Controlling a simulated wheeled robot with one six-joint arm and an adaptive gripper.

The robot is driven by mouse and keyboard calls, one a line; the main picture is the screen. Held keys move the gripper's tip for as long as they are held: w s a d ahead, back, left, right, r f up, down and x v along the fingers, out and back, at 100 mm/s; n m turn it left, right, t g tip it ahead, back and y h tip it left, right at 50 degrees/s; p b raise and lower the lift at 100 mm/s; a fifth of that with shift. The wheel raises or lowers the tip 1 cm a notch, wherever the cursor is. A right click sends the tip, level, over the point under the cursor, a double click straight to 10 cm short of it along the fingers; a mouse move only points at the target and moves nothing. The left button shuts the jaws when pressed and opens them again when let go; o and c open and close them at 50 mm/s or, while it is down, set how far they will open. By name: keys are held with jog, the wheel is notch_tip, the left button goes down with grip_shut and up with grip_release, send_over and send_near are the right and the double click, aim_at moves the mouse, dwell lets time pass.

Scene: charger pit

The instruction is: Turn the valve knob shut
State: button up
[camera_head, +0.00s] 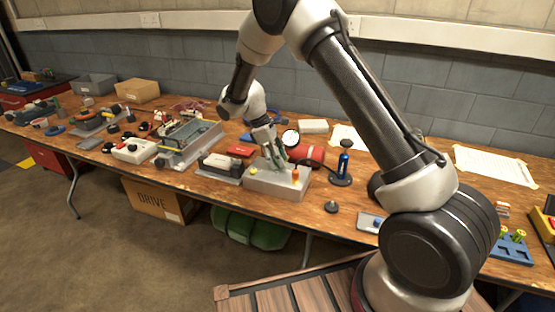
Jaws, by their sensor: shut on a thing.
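My gripper (276,162) reaches down from the arm onto the top of a grey box (277,188) near the middle of the bench. Its fingers are closed together, shut on what looks like the valve knob. The knob itself is small and mostly hidden by the fingers, so its turn position cannot be made out. A yellow part (253,171) sits on the box top to the left of the fingers. An orange upright part (295,174) stands to their right.
A red cylinder (311,155) lies behind the box. A blue bottle-like item (344,162) stands on a dark base to the right. A grey tray (188,143) with parts is to the left. A small dark knob-like piece (331,207) lies at the front edge.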

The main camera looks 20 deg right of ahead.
jog(key=m+g+y, duration=0.1)
jog(key=m, duration=0.5)
jog(key=shift+w+d+m+g+y, duration=0.2)
jog(key=shift+m+g+y, duration=0.1)
jog(key=shift+g+y, duration=0.1)
dwell(0.3)
jog(key=o, duration=1)
jog(key=v, duration=1.2)
